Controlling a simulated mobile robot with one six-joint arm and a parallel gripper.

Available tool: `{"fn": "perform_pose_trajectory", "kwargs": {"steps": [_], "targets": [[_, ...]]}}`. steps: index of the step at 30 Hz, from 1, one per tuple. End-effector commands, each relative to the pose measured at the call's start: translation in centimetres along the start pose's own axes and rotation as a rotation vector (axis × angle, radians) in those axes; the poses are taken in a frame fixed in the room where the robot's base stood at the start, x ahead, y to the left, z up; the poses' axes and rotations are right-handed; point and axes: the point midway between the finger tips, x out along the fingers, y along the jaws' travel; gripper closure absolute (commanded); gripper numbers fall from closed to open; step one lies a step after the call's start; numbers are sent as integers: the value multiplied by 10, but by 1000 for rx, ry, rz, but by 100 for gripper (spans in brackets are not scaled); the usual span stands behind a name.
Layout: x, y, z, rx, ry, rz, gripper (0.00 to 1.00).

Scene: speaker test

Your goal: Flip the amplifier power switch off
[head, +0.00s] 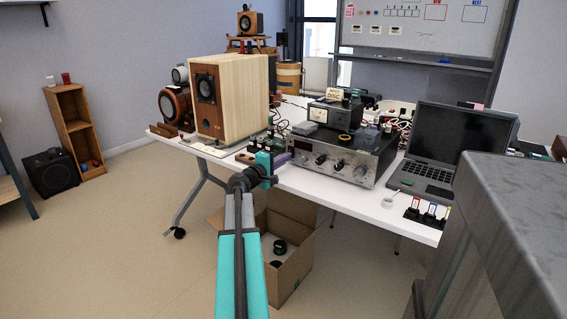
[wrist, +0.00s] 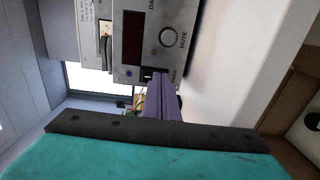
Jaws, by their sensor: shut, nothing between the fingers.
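The amplifier (head: 340,158) is a silver unit with several knobs, standing on the white table. In the wrist view its front panel (wrist: 185,12) appears turned sideways, with a dark display and a round button marked MUTE (wrist: 168,37). A small dark power switch (wrist: 147,73) sits at the panel's end, beside a partly covered label. My gripper (head: 287,157) is at the left end of the amplifier's front. Its purple fingers are shut and empty; in the wrist view the fingertips (wrist: 160,76) are at the switch and partly cover it. I cannot tell contact or the switch's position.
A wooden speaker (head: 238,95) stands left of my gripper. A small meter unit (head: 330,115) is on top of the amplifier. An open laptop (head: 452,145) is to its right. An open cardboard box (head: 295,258) is on the floor below. A grey surface fills the right foreground.

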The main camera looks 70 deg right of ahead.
Motion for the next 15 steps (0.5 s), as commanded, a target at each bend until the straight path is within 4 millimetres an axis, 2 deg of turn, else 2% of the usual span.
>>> {"fn": "perform_pose_trajectory", "kwargs": {"steps": [1,15], "targets": [[9,-1,-2,0,8,-1,100],[14,-2,0,0,3,-3,100]]}}
